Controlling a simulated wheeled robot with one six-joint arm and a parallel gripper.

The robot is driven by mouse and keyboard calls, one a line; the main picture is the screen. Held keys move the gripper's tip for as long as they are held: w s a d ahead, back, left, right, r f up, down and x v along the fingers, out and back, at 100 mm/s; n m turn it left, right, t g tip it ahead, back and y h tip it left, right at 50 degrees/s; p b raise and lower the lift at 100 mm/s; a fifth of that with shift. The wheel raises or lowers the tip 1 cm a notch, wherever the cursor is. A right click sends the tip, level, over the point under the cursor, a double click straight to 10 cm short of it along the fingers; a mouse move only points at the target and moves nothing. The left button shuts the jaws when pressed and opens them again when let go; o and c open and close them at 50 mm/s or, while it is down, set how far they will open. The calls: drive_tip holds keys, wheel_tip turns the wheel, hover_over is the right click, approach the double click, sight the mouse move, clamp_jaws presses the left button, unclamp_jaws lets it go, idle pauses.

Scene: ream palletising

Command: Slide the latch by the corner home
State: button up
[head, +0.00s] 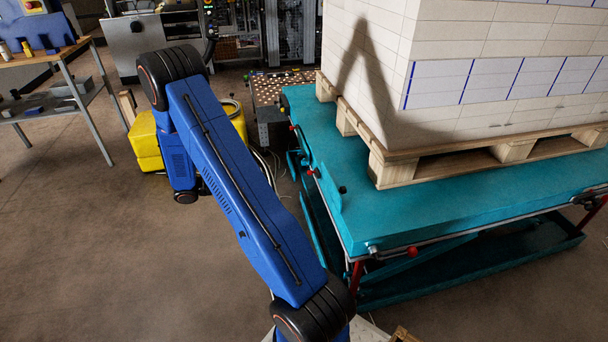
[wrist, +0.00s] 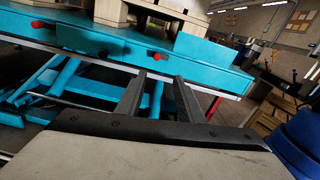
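The teal lift table (head: 300,105) has a red knob (head: 411,252) on its front edge, right of the near corner. A second red knob (head: 312,172) is on its left edge, beside a black knob (head: 342,190). I cannot tell from here which of them belongs to the latch or how far its bolt sits. In the wrist view, one red knob (wrist: 154,56) shows just beyond my gripper (wrist: 159,82), and another red knob (wrist: 38,25) is at upper left. My gripper is open and empty, its fingers apart and short of the table edge. The head view does not show it.
A wooden pallet (head: 391,172) with a tall white stack (head: 480,85) stands on the table. A yellow machine (head: 146,143) stands behind my blue arm. A workbench (head: 45,58) is at far left. The floor at left is clear.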

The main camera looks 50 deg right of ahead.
drive_tip(key=x, duration=1.7)
drive_tip(key=shift+w+d+h, duration=0.15)
drive_tip(key=shift+d+h, duration=0.15)
drive_tip(key=shift+d, duration=0.15)
drive_tip(key=shift+f, duration=0.1)
drive_tip(key=shift+c, duration=0.7)
